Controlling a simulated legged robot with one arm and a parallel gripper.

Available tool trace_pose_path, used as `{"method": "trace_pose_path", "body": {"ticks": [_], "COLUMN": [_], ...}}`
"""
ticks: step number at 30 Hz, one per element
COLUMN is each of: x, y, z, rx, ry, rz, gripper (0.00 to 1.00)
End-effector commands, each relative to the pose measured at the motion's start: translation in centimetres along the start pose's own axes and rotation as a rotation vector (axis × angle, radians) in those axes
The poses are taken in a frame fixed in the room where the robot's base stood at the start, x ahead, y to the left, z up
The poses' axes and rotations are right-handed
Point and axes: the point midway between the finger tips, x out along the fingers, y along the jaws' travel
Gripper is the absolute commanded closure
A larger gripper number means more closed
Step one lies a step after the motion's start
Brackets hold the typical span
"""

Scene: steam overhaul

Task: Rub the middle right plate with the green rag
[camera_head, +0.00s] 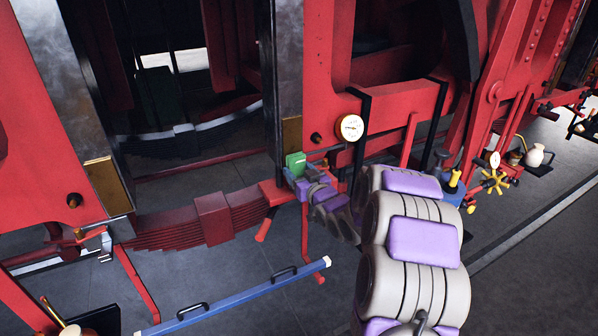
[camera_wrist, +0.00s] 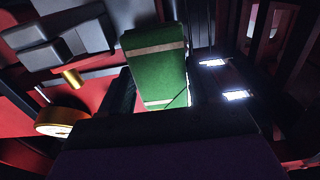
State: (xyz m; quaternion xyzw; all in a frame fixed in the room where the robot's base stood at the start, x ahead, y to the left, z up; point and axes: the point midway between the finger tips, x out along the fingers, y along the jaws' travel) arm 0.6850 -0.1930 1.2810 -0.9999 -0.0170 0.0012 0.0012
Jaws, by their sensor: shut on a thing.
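The green rag (camera_head: 295,161) is a small folded block held at the end of my gripper (camera_head: 303,174). In the wrist view, the rag (camera_wrist: 157,62) shows two tan bands and stands between the dark fingers of my gripper (camera_wrist: 162,85), which are shut on it. A brass plate (camera_head: 291,134) is on the red frame just above and behind the rag, in the middle of the head view. The rag overlaps its lower edge in the picture; whether they touch I cannot tell. Another brass plate (camera_head: 106,185) is on the frame at the left.
A white-faced gauge (camera_head: 351,128) is mounted right of my gripper. A red leaf spring (camera_head: 211,218) lies to the left and below. A blue bar (camera_head: 240,297) with black handles is in front. A yellow handwheel (camera_head: 494,181) stands at right. Grey floor is open at lower right.

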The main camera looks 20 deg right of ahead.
Motion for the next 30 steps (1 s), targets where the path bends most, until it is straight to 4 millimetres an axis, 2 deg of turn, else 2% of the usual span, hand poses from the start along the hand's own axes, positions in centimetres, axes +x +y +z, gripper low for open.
{"method": "trace_pose_path", "body": {"ticks": [18, 30], "x": [-5.4, -5.7], "y": [0.1, 0.0], "z": [0.0, 0.0], "rx": [0.0, 0.0], "ry": [0.001, 0.0], "rz": [0.001, 0.001], "gripper": [0.7, 0.7]}}
